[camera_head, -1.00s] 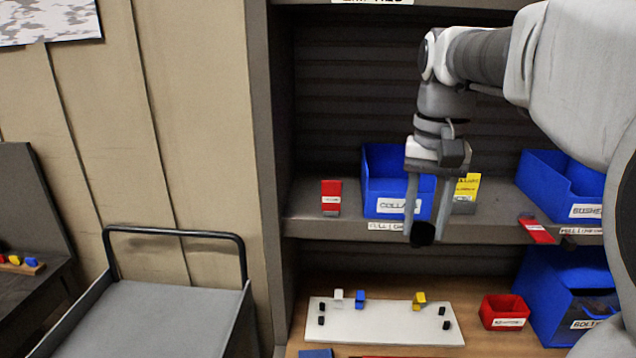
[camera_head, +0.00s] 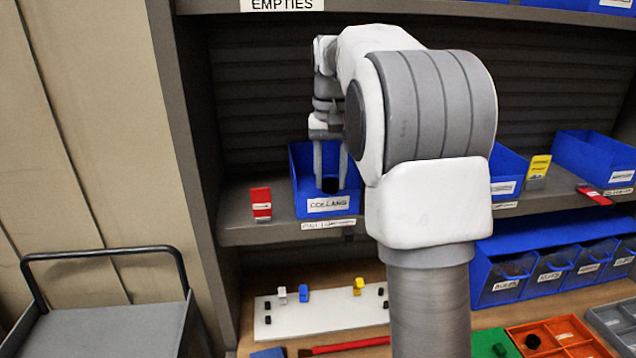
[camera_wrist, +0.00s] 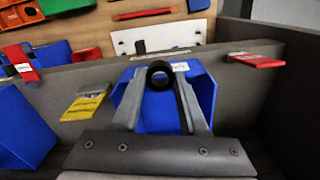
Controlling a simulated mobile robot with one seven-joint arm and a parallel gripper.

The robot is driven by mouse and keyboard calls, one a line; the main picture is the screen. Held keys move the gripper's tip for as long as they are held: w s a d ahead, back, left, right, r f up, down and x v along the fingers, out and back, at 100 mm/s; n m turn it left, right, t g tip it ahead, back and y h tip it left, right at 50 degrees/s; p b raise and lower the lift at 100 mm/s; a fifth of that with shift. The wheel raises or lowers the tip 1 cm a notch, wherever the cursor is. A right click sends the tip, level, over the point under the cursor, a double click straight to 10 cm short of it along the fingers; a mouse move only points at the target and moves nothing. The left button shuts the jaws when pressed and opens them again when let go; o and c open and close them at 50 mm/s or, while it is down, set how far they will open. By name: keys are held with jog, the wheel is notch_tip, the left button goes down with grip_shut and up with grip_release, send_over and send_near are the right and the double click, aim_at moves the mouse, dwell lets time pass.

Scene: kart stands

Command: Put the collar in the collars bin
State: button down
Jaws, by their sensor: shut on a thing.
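The collar (camera_head: 330,185) is a small black ring; its hole shows clearly in the wrist view (camera_wrist: 159,75). My gripper (camera_head: 330,178) is shut on it, with the fingers pointing down. The blue collars bin (camera_head: 299,198) stands on the middle shelf, its label reading COLLARS on the front. In the head view, the collar and fingertips appear over the bin's opening, just above the label. In the wrist view, the bin (camera_wrist: 205,92) lies behind the fingers and collar. I cannot tell whether the collar is below the rim.
A red card (camera_head: 261,204) stands left of the bin. Other blue bins (camera_head: 592,158) and a yellow card (camera_head: 538,167) are to the right on the same shelf. A white board (camera_head: 325,312) with small pegs lies below. A grey cart (camera_head: 110,325) stands at lower left.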

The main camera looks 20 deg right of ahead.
aim_at(325, 192)
jog(key=w, duration=0.1)
jog(key=w+f+p, duration=0.1)
jog(key=w, duration=0.1)
jog(key=w+d+f, duration=0.1)
jog(key=w, duration=0.1)
jog(key=shift+f+p, duration=0.1)
jog(key=shift+p, duration=0.3)
notch_tip(325, 192, down, 4)
jog(key=shift+r+p, duration=0.15)
jog(key=shift+p, duration=0.15)
jog(key=shift+w+f+p, duration=0.25)
jog(key=shift+f+p, duration=0.1)
jog(key=shift+f, duration=0.15)
jog(key=shift+f, duration=0.1)
jog(key=shift+f, duration=0.1)
jog(key=shift+c, duration=2.2)
grip_release()
